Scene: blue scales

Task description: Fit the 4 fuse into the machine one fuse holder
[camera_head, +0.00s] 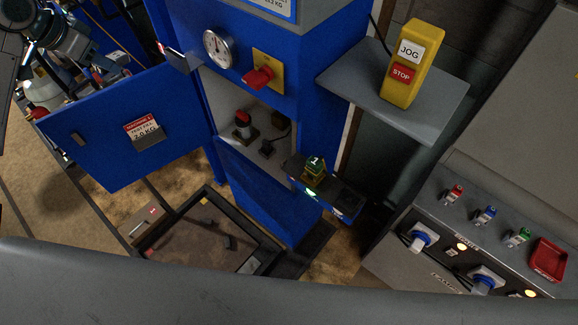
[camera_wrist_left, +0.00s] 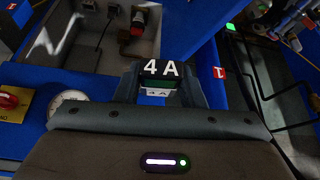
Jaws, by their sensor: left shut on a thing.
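The 4 A fuse (camera_wrist_left: 160,69), with a black end marked in white and a green band, is between the fingers of my left gripper (camera_wrist_left: 160,88), which is shut on it in the left wrist view. A grey arm shows at the upper left of the head view, where the fuse cannot be made out. Machine one is the blue cabinet (camera_head: 262,205), with its labelled blue door (camera_head: 85,125) open. Its open compartment (camera_head: 230,96) holds a red-topped part (camera_head: 242,122) and a black part with a cable (camera_head: 267,149). I cannot tell which part is the fuse holder. My right gripper is not in view.
The gauge (camera_head: 217,48) and red switch (camera_head: 258,78) sit above the compartment. A shelf (camera_head: 435,108) carries a yellow JOG/STOP box (camera_head: 411,75). A small block (camera_head: 314,168) stands on a ledge. A grey panel (camera_head: 455,220) at right holds red, blue and green pieces.

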